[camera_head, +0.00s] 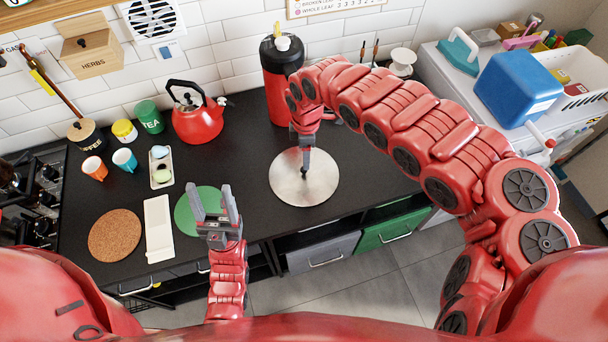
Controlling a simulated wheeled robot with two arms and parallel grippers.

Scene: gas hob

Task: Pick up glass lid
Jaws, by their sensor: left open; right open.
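A round, pale grey, shiny disc (288,188) lies on the black worktop in the middle. It may be the glass lid, but it looks more like brushed metal and I cannot tell. My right gripper (305,168) points down over the disc's centre, with its dark fingers seen nearly edge-on. I cannot tell whether it touches the disc or a knob there; the gripper hides that spot. My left gripper (214,198) is open and empty, pointing away from me over a green round mat (188,222), partly hiding it.
A red kettle (198,122) and a red-and-black dispenser (278,85) stand behind. A white slab (158,225) and cork mat (115,235) lie left, near the gas hob (45,200). Cups, tins and a small tray (160,170) stand back left. Worktop right of the disc is clear.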

